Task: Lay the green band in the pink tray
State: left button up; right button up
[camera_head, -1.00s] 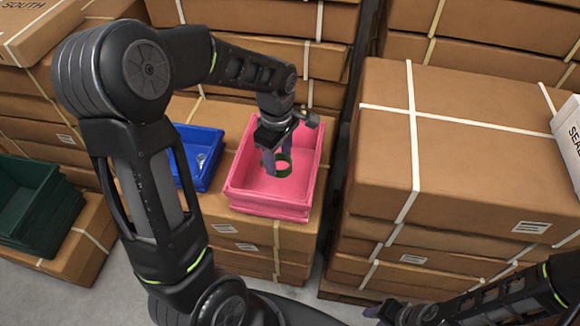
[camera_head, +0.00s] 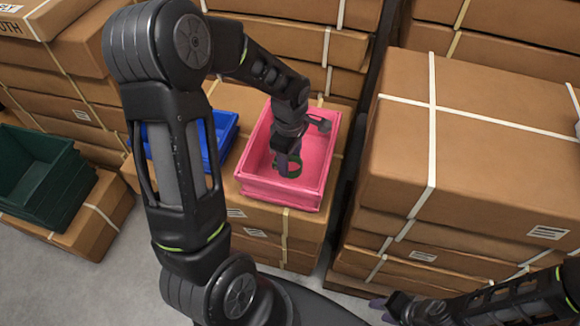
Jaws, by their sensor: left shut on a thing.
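The pink tray (camera_head: 280,193) stands on a stack of cardboard boxes at the middle of the head view. My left gripper (camera_head: 287,164) reaches down inside the tray and is shut on the green band (camera_head: 298,169), a small ring. The band is inside the tray's walls, close to its floor; I cannot tell if it touches the floor. The fingers hide part of the band. My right gripper (camera_head: 382,306) is low at the bottom edge, well away from the tray, and its fingers are too dark and small to read.
A blue tray (camera_head: 222,132) stands left of the pink one, partly behind my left arm. Dark green trays (camera_head: 38,180) sit on a box at the far left. A tall strapped box stack (camera_head: 480,150) rises on the right, past a narrow gap.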

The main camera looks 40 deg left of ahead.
aim_at(290, 162)
pick_arm(q)
jog(key=shift+f, duration=1.8)
jog(key=shift+f+b, duration=0.15)
jog(key=shift+b, duration=0.15)
jog(key=o, duration=1.4)
jog(key=shift+o, duration=0.2)
jog(key=shift+r, duration=0.2)
notch_tip(290, 162, up, 12)
jog(key=shift+f+p, duration=0.1)
jog(key=shift+p, duration=0.6)
